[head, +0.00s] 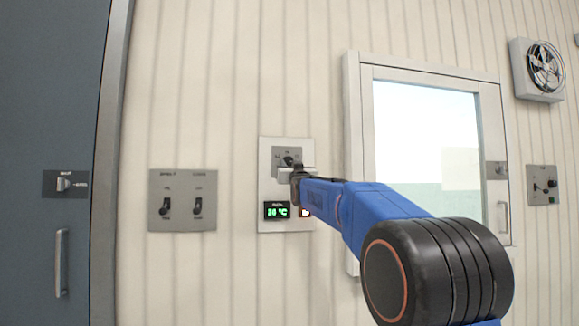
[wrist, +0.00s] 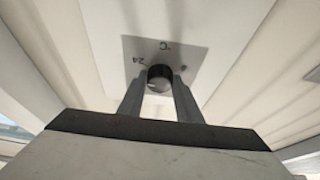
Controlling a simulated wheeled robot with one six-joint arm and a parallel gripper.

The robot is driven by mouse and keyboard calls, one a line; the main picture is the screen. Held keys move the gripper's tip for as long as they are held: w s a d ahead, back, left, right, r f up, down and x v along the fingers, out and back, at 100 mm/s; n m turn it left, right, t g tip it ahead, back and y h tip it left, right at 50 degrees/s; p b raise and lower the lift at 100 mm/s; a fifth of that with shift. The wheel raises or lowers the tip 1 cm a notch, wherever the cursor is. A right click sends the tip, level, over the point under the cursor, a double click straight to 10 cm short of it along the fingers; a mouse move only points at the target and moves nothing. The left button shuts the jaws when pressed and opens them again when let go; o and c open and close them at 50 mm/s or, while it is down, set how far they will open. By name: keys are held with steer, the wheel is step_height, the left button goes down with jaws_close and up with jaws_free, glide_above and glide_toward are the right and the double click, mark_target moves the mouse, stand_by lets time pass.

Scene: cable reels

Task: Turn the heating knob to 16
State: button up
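The heating knob (wrist: 160,76) is a round dark knob with a light mark, on a grey dial plate (wrist: 190,52) marked "°C" and "24". In the wrist view my gripper (wrist: 160,83) has one finger on each side of the knob, and the knob fills the gap between the tips. In the head view my gripper (head: 297,174) is at the wall panel (head: 268,190) and hides part of the dial. A green display (head: 277,211) below the dial shows a number in °C; the digits are too small to read surely.
A grey plate with two switches (head: 182,199) is left of the panel. A blue door (head: 52,120) stands at the far left. A framed window (head: 425,130), a fan (head: 544,67) and another control plate (head: 542,185) are on the right.

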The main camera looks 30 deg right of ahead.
steer(key=shift+d+n+y, duration=0.1)
steer(key=shift+n+y, duration=0.3)
steer(key=shift+n, duration=0.2)
steer(key=shift+c, duration=0.3)
steer(key=shift+d+n+y, duration=0.2)
steer(key=shift+n+y, duration=0.8)
steer(key=shift+n, duration=1.1)
steer(key=shift+s+d+r+n+g+y, duration=0.15)
steer(key=shift+n+g+y, duration=0.65)
steer(key=shift+n, duration=2)
steer(key=shift+w+d+r+n+g+y, duration=0.15)
steer(key=shift+n+g+y, duration=0.6)
steer(key=shift+n, duration=2.05)
steer(key=shift+s+d+r+n+g+y, duration=0.25)
steer(key=shift+n+y, duration=1)
steer(key=shift+n, duration=1.55)
steer(key=shift+w+a, duration=0.1)
steer(key=shift+a, duration=0.1)
steer(key=o, duration=1)
steer(key=shift+o, duration=0.2)
